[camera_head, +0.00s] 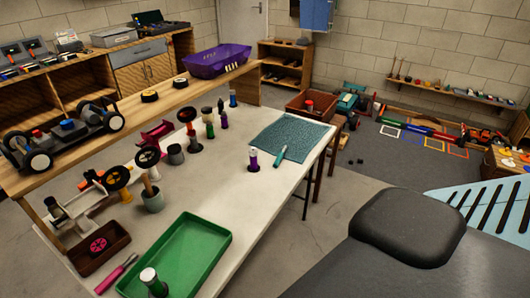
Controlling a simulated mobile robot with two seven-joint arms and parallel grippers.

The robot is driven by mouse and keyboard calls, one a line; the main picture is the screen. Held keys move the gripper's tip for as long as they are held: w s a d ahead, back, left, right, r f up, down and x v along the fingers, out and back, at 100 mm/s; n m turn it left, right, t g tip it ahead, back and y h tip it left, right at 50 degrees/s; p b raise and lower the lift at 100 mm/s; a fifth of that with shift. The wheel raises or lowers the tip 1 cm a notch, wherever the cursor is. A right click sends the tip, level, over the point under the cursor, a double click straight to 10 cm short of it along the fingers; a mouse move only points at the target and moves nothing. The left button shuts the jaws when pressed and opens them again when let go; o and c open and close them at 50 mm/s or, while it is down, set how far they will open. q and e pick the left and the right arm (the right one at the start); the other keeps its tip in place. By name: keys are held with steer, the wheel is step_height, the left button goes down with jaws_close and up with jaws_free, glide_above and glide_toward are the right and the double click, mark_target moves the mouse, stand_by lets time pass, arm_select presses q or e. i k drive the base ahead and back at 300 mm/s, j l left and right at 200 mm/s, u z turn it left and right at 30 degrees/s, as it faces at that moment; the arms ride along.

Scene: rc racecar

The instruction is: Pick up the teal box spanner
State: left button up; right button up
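A slim teal tool (280,157), which looks like the teal box spanner, lies at the front edge of the teal speckled mat (290,134) on the white table (222,190). Its upper end looks pale and points up and right; its teal end points down and left, close to the table's right edge. It is too small to make out its exact shape. Neither of my grippers shows in the head view.
A purple upright piece (252,164) stands just left of the tool. A green tray (180,258), a green cylinder with a pale top (152,280) and a pink-handled tool (118,273) are at the front. Several wheels and bottles stand at the back left.

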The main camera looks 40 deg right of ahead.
mark_target(279, 157)
steer(key=l+u, duration=0.3)
steer(key=l, duration=0.65)
steer(key=l+u, duration=0.25)
steer(key=l, duration=1.55)
steer(key=k+l+u, duration=0.1)
steer(key=l, duration=0.75)
steer(key=k+l, duration=0.1)
steer(key=l, duration=1.65)
steer(key=k+u, duration=0.05)
